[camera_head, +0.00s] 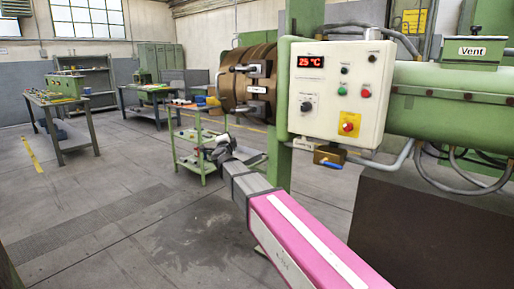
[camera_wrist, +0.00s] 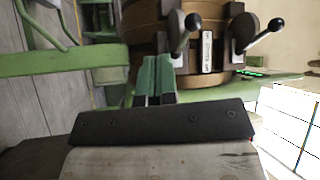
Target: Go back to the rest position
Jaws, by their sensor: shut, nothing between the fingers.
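My pink and grey arm reaches from the lower right to the middle of the head view, and its end with my gripper (camera_head: 222,148) is small there, in front of a green trolley. In the wrist view my gripper (camera_wrist: 156,62) shows as two green-tipped fingers side by side beyond a dark plate. It is shut and empty. The brown round extruder head (camera_head: 248,78) with metal clamps is above the arm's end in the head view. In the wrist view this head (camera_wrist: 150,28) lies just beyond the fingertips, with two black-knobbed levers. I cannot tell the exact gap.
A white control box (camera_head: 341,92) reading 25 °C and the green extruder body (camera_head: 450,100) stand right of my arm. The green trolley (camera_head: 186,168) is behind the arm's end. Workbenches (camera_head: 60,110) stand at the back left. The floor at the left front is clear.

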